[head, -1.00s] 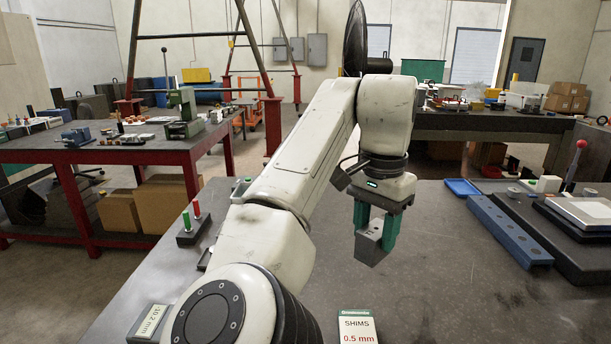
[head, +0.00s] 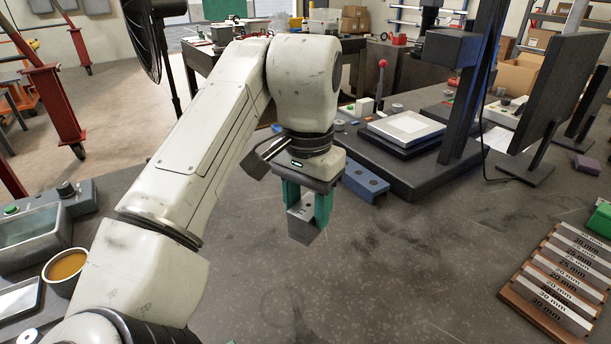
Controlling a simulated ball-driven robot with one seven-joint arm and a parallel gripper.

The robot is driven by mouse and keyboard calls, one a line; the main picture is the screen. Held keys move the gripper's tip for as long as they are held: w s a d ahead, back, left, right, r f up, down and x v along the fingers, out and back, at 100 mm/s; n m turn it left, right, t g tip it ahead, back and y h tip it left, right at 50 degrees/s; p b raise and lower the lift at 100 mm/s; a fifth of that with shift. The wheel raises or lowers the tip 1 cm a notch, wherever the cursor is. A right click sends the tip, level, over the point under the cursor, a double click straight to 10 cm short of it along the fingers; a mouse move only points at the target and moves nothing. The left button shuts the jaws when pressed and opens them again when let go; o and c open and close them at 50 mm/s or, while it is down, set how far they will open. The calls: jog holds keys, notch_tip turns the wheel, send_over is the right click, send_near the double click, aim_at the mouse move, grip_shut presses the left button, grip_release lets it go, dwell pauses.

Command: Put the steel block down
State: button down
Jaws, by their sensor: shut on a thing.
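My gripper (head: 308,205) is in the middle of the head view, pointing down, its two green fingers closed on a steel block (head: 303,222). The block is grey, with small dark holes in its upper part, and hangs below the fingertips. It appears held above the dark worktop (head: 390,260); the exact gap beneath it is hard to tell. The gripper's fingers cover the block's sides.
A wooden rack of labelled steel blocks (head: 545,322) is at right. A cup (head: 65,270) stands at left. The front middle worktop is clear.

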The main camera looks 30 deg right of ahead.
jog(key=s+a+f, duration=0.1)
jog(key=f, duration=0.1)
jog(key=s+a+f, duration=0.1)
jog(key=s+f, duration=0.1)
jog(key=s+a+f, duration=0.1)
jog(key=a+f, duration=0.1)
jog(key=shift+s+f, duration=0.1)
jog(key=shift+s, duration=0.3)
jog(key=shift+s+f+p, duration=0.1)
jog(key=shift+f+p, duration=0.2)
jog(key=shift+f, duration=1.35)
jog(key=shift+f, duration=0.1)
jog(key=c, duration=0.5)
grip_release()
notch_tip(320, 180, up, 12)
